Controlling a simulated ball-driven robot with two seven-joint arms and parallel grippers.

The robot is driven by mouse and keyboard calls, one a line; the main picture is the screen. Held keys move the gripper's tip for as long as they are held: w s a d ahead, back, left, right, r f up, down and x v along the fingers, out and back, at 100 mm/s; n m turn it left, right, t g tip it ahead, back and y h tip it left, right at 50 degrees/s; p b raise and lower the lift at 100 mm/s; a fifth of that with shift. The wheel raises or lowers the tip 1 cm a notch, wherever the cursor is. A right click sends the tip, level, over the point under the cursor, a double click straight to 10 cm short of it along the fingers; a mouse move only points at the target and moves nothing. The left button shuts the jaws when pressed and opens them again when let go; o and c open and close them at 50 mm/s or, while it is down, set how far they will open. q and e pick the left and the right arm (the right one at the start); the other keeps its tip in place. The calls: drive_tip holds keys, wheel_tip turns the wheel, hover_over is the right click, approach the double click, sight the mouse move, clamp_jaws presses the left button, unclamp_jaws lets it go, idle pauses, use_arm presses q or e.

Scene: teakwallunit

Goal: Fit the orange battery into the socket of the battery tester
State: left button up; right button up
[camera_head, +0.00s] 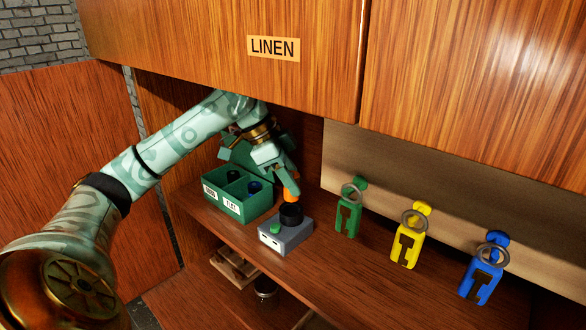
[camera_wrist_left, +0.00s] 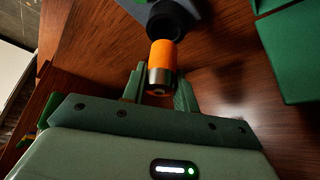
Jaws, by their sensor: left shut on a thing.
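The orange battery (camera_head: 291,190) is held in my left gripper (camera_head: 286,182), whose fingers are shut on it. In the left wrist view the battery (camera_wrist_left: 163,62) sits between the fingertips (camera_wrist_left: 160,88), its metal end facing the camera and its far end at the dark round socket (camera_wrist_left: 172,22). The battery tester (camera_head: 287,236) is a grey box on the shelf with a black socket (camera_head: 291,214) and a green button (camera_head: 274,229). The battery is above the socket in the head view; whether it is inside the opening cannot be told. My right gripper is not in view.
A green two-compartment bin (camera_head: 238,206) with labels and dark items inside stands left of the tester. Green (camera_head: 347,216), yellow (camera_head: 407,248) and blue (camera_head: 480,281) tags with rings stand to the right. The LINEN cabinet (camera_head: 230,45) overhangs the shelf (camera_head: 345,270).

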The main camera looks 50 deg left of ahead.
use_arm(q)
drive_tip(key=shift+f, duration=0.85)
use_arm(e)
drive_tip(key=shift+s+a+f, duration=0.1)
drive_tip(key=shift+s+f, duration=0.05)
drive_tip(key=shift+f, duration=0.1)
use_arm(q)
drive_tip(key=shift+s+r, duration=0.1)
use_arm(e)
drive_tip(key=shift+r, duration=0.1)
use_arm(q)
drive_tip(key=shift+p, duration=0.75)
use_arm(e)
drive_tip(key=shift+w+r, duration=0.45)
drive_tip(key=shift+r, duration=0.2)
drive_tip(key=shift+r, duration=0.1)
use_arm(q)
drive_tip(key=shift+p, duration=0.7)
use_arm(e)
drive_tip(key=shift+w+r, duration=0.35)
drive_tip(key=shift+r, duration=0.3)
